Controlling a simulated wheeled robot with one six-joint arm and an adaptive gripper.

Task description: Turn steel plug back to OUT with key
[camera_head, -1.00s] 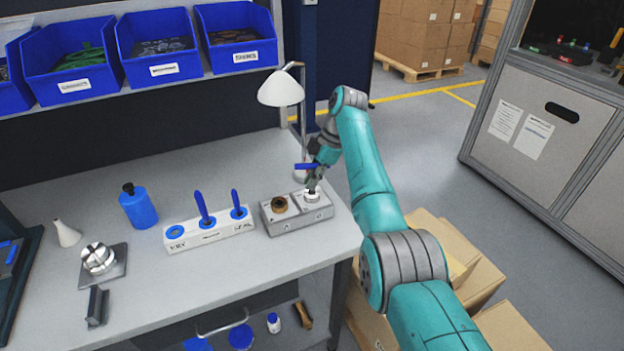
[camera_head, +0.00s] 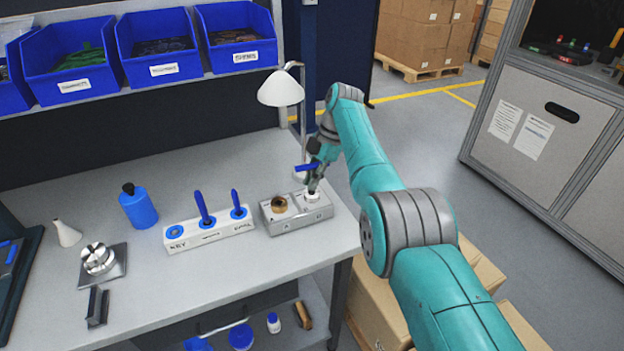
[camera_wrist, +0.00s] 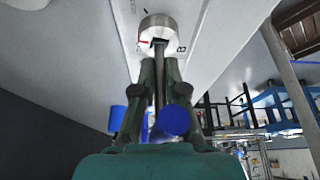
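The steel plug (camera_head: 312,196) is a pale round plug on the right part of a grey housing block (camera_head: 297,223). In the wrist view the steel plug (camera_wrist: 158,30) shows a slot with the key's shaft (camera_wrist: 159,75) reaching into it, and a red mark lies beside it. My gripper (camera_head: 315,182) is above the plug, shut on the key. The key's blue handle (camera_head: 304,167) sticks out to the left; in the wrist view it shows on both sides of the fingers. How deep the key sits is hidden.
A brass-coloured plug (camera_head: 279,204) sits on the block's left part. A white rack (camera_head: 212,231) with blue-handled tools stands to the left, near a blue bottle (camera_head: 139,208). A white lamp (camera_head: 281,88) stands close behind my gripper.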

